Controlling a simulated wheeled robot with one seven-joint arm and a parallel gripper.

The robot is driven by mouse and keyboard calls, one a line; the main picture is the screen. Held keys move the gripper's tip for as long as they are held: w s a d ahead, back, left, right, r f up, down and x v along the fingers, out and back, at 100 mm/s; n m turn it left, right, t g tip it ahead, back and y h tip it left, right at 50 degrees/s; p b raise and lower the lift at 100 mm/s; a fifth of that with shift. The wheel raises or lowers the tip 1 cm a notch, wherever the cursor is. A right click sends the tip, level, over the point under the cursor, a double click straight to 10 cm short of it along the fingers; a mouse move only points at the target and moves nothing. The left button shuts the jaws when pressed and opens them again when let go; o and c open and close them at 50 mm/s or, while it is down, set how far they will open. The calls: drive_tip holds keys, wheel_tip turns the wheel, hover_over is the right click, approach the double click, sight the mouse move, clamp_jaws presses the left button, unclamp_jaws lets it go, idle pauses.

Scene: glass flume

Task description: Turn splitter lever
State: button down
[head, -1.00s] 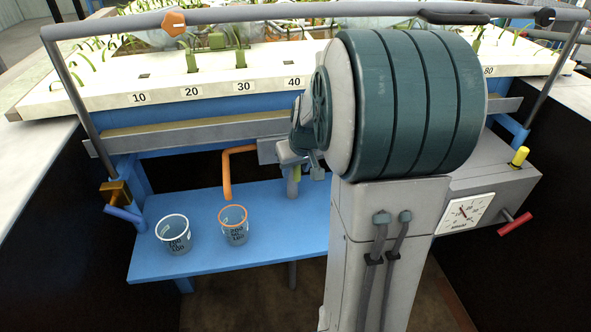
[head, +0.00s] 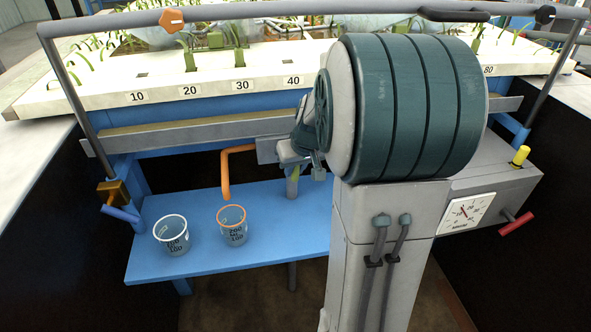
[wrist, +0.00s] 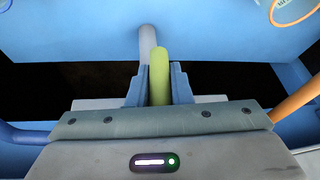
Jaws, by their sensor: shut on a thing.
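The splitter lever shows as a yellow-green handle (wrist: 158,72) in the wrist view, standing between my two blue fingers. My gripper (wrist: 159,82) is shut on it, with a finger on either side. A grey post (wrist: 147,42) stands just beyond the lever. An orange spout (head: 224,175) bends down to the left, above an orange-rimmed cup (head: 232,233).
A white-rimmed cup (head: 173,245) stands left of the orange-rimmed one on the blue shelf (head: 150,268). A grey box with a dial (head: 463,213) and a red handle (head: 515,224) is at the right. A grey rail (head: 250,12) crosses above numbered white panels.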

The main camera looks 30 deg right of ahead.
drive_tip(key=y+b, duration=0.2)
drive_tip(key=b, duration=0.1)
drive_tip(key=t+b, duration=0.1)
drive_tip(key=b, duration=0.1)
drive_tip(key=shift+w+a+f+m+y, duration=0.1)
drive_tip(key=shift+a+f+m+y, duration=0.2)
drive_tip(key=shift+y, duration=0.1)
drive_tip(key=y+b, duration=0.1)
drive_tip(key=b, duration=0.1)
drive_tip(key=y+b, duration=0.1)
drive_tip(key=shift+a+r+m+t+y+b, duration=0.2)
drive_tip(key=shift+r+m+t+y+b, duration=0.1)
drive_tip(key=shift+r+t+b, duration=0.1)
drive_tip(key=shift+r, duration=0.15)
drive_tip(key=c, duration=1.3)
unclamp_jaws()
drive_tip(key=shift+a, duration=0.1)
drive_tip(key=p+v, duration=0.3)
drive_tip(key=v, duration=1)
drive_tip(key=shift+s+d+r, duration=0.15)
drive_tip(key=shift+s+d, duration=0.05)
drive_tip(key=shift+d, duration=0.15)
